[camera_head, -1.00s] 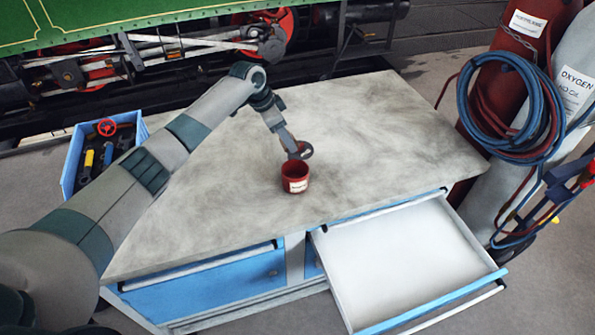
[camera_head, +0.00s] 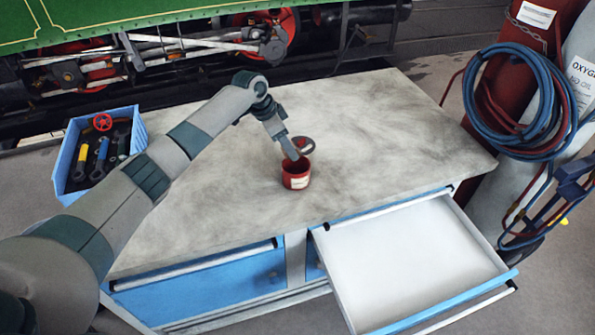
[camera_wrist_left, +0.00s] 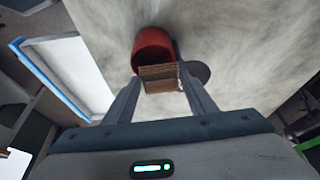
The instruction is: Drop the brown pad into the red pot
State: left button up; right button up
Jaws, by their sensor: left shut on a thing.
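The red pot (camera_head: 296,181) stands upright on the workbench, with a pale label on its front. It also shows in the wrist view (camera_wrist_left: 150,42). My left gripper (camera_head: 291,155) is directly above the pot, its fingers pointing down at the mouth. In the wrist view my left gripper (camera_wrist_left: 160,82) is shut on the brown pad (camera_wrist_left: 160,73), which overlaps the pot's rim; I cannot tell whether it is inside or just above. My right gripper is not in view.
The workbench top (camera_head: 390,130) is otherwise clear. An empty drawer (camera_head: 420,265) is pulled out at the front. A blue bin of tools (camera_head: 70,190) stands left; hoses and gas cylinders stand right.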

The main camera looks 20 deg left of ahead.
pick_arm(q)
jog(key=o, duration=1.1)
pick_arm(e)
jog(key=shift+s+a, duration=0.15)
pick_arm(q)
jog(key=shift+s+a+r, duration=0.1)
jog(key=shift+a+r, duration=0.1)
jog(key=shift+r, duration=0.2)
jog(key=b+v, duration=0.5)
jog(key=v, duration=1.1)
jog(key=shift+r+b, duration=0.2)
jog(key=shift+b, duration=0.1)
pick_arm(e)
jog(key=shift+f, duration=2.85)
pick_arm(q)
jog(key=shift+a, duration=0.15)
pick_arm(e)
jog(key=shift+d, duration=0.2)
pick_arm(q)
jog(key=shift+s, duration=0.1)
